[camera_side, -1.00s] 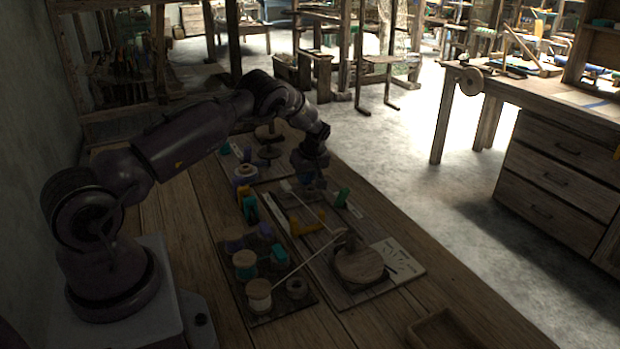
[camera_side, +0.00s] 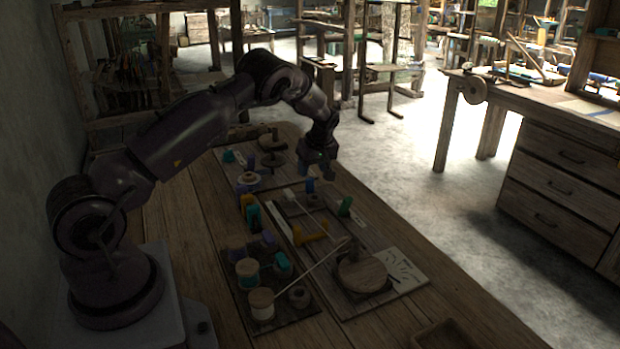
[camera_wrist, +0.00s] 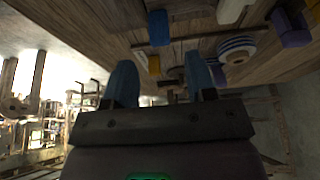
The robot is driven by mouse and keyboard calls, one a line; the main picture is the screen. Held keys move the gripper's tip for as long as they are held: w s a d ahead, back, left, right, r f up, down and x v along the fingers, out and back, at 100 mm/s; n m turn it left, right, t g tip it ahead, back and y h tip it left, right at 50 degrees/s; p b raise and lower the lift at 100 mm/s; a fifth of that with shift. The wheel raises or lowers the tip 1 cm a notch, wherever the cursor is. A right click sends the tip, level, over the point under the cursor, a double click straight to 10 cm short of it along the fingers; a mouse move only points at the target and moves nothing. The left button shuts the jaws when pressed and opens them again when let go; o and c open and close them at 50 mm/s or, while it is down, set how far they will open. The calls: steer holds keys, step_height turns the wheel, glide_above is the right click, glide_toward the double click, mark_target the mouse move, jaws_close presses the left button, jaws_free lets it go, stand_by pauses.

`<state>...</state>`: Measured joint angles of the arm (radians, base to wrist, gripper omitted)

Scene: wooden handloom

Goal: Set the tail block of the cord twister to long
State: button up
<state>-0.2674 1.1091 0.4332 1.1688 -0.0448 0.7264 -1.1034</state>
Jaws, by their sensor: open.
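The cord twister's long board (camera_side: 388,296) lies on the wooden bench, with a round wooden disc (camera_side: 362,271) at its near end. A blue piece (camera_side: 310,185) is just below my gripper (camera_side: 320,172); I cannot tell which part is the tail block. In the wrist view my gripper (camera_wrist: 161,84) is open, its blue fingers apart and nothing between them.
A dark tray (camera_side: 240,307) with several thread spools is left of the twister. A striped spool (camera_wrist: 237,47) and a purple piece (camera_wrist: 292,25) show in the wrist view. An empty wooden box (camera_side: 445,335) is at the near edge.

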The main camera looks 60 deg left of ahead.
steer(key=v, duration=0.6)
steer(key=shift+r, duration=0.2)
steer(key=s+d+r+m+t+h, duration=0.2)
steer(key=s+d+r+m, duration=0.7)
steer(key=s+d, duration=0.4)
steer(key=s+d+r+m+t+h, duration=0.2)
steer(key=s+d+r+m, duration=0.7)
steer(key=d, duration=0.7)
steer(key=s+r+t, duration=0.1)
steer(key=s+r, duration=0.1)
steer(key=s, duration=0.2)
steer(key=shift+s+d+t+h, duration=0.3)
steer(key=shift+s+d, duration=0.05)
steer(key=shift+s, duration=0.05)
